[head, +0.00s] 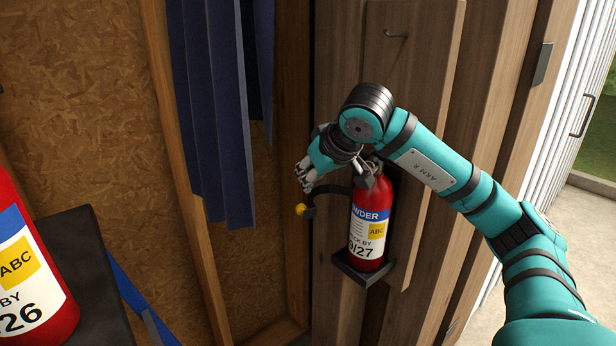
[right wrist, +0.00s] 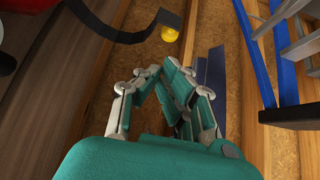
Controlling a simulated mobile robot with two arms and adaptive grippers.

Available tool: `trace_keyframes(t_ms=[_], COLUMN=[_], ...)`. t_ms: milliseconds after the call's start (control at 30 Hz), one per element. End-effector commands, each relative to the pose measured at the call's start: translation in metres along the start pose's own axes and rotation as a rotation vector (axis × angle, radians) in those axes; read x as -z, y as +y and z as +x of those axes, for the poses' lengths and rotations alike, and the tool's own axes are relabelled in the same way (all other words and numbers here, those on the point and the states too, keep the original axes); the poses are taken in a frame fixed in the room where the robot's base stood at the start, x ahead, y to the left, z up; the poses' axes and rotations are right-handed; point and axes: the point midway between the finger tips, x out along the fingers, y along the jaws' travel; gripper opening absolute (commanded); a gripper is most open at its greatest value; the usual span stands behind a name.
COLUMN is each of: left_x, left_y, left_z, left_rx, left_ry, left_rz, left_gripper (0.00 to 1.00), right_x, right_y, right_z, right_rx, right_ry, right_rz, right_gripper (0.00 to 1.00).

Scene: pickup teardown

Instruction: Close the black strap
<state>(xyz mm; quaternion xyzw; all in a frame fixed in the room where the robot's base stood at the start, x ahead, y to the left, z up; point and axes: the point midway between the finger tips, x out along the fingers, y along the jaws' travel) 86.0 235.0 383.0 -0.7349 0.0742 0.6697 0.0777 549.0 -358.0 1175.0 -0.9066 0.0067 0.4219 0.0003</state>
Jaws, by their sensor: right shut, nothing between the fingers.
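The black strap (head: 331,189) stands open. It sticks out to the left from the wall bracket (head: 362,272) that holds a red fire extinguisher (head: 367,225). A yellow knob (head: 300,209) is at the strap's free end. My right gripper (head: 302,178) is shut and empty, just above the knob, left of the extinguisher's top. In the right wrist view, the strap (right wrist: 110,33) curves across the upper left and its yellow knob (right wrist: 169,35) lies beyond my fingertips (right wrist: 164,68), apparently apart from them. My left gripper is not in view.
A second red extinguisher (head: 30,265) stands at the lower left beside a black surface (head: 80,265). Blue hanging strips (head: 210,110) are behind, left of the wooden panel (head: 410,60). A hook (head: 396,35) is above the bracket.

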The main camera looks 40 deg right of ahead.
Motion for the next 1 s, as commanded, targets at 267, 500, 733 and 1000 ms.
trace_keyframes(t_ms=[267, 500, 733, 1000], left_x=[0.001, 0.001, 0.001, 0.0], left_y=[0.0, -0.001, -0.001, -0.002], left_z=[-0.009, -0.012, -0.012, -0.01], left_rx=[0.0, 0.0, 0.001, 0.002], left_ry=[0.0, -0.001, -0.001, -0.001], left_rz=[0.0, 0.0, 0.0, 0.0], left_gripper=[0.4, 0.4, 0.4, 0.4], right_x=[0.0, 0.0, 0.0, -0.003], right_y=[-0.002, -0.001, -0.001, -0.003], right_z=[0.05, 0.07, 0.072, 0.07], right_rx=[0.004, 0.003, 0.004, 0.009], right_ry=[-0.003, -0.001, 0.0, 0.001], right_rz=[0.002, 0.002, 0.002, -0.005], right_gripper=[0.0, 0.0, 0.0, 0.0])
